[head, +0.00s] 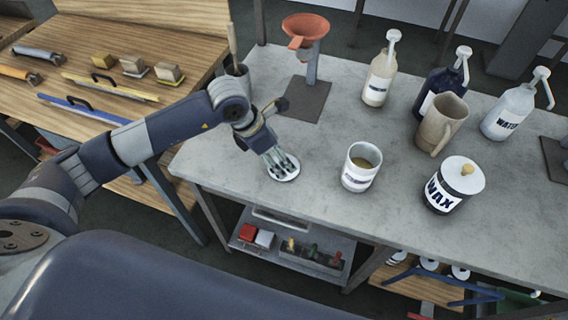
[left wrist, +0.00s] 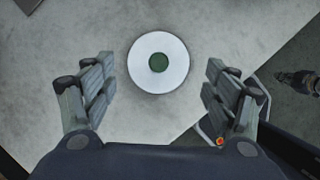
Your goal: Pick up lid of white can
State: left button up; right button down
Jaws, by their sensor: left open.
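The lid (head: 287,176) is a flat white disc lying on the grey table. In the left wrist view the lid (left wrist: 139,76) shows a dark green round knob (left wrist: 158,63) at its centre. My left gripper (head: 280,162) is over the lid, pointing down, and partly hides it in the head view. Its fingers are spread on both sides of the lid in the left wrist view, with nothing held. The white can (head: 358,180) stands upright and uncovered to the right of the lid, with yellowish contents inside. My right gripper is not in view.
A WAX can (head: 443,193) with a wooden-knobbed lid, a beige jug (head: 441,124) and several pump bottles stand on the right. An orange funnel (head: 312,25) on a stand is behind. The table's front edge (head: 262,202) is close to the lid.

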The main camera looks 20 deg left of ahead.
pick_arm(q)
jog(key=shift+w+d+f+p, duration=0.1)
jog(key=shift+d+f+p, duration=0.05)
jog(key=shift+f+p, duration=0.15)
jog(key=p+x, duration=0.1)
jog(key=x, duration=0.2)
jog(key=shift+w+f, duration=0.1)
jog(key=shift+w, duration=0.05)
jog(key=shift+w+d+f+p, duration=0.15)
jog(key=shift+f+p, duration=0.15)
jog(key=shift+f, duration=0.25)
jog(key=c, duration=0.6)
